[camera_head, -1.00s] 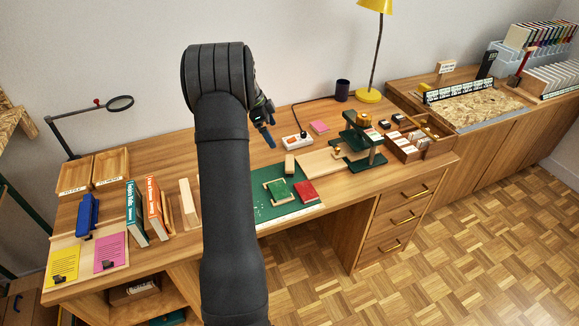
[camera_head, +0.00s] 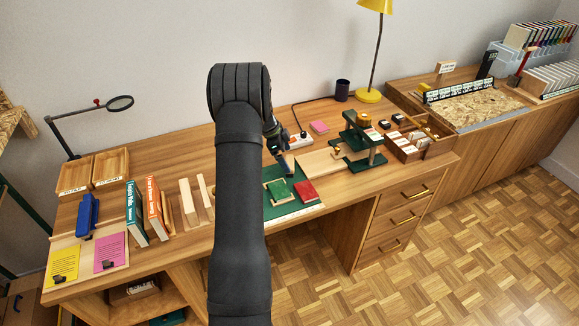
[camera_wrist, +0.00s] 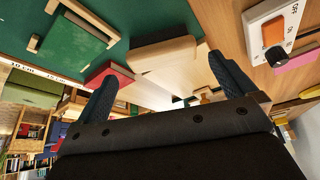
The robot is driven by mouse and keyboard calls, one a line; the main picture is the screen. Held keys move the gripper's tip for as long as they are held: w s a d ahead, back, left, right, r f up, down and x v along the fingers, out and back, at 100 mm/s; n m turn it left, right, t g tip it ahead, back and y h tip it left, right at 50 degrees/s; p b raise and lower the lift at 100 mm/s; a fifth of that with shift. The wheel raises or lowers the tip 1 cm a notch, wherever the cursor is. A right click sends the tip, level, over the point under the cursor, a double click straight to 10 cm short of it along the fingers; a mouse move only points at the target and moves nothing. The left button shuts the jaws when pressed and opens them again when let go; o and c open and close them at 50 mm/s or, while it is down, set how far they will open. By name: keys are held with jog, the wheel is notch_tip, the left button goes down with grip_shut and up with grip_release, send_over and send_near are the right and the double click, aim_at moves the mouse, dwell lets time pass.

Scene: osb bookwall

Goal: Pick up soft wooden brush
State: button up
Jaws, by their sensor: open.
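The soft wooden brush seems to be the small pale wooden block with a darker upper part (camera_wrist: 160,55) in the wrist view. It lies at the edge of the green mat (camera_wrist: 75,45), between my fingers in the picture and beyond their tips. My gripper (camera_wrist: 163,68) is open, with nothing between its two dark fingers. I cannot tell the exact gap between fingers and brush.
A red book (camera_head: 306,191) and a green book (camera_head: 279,191) lie on the mat close by. A dark green press (camera_head: 362,148) stands to the right. Upright books (camera_head: 155,207) stand to the left.

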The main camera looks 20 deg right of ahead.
aim_at(289, 162)
jog(key=x, duration=0.4)
jog(key=shift+w+f, duration=0.15)
jog(key=shift+f, duration=0.2)
jog(key=c, duration=1)
jog(key=shift+c, duration=0.2)
jog(key=shift+r, duration=0.15)
notch_tip(289, 162, up, 4)
jog(key=shift+d+r, duration=0.15)
jog(key=shift+d, duration=0.05)
jog(key=s+d+r, duration=0.5)
jog(key=s+r, duration=0.1)
jog(key=s, duration=0.4)
jog(key=shift+d+r, duration=0.2)
jog(key=shift+d, duration=0.15)
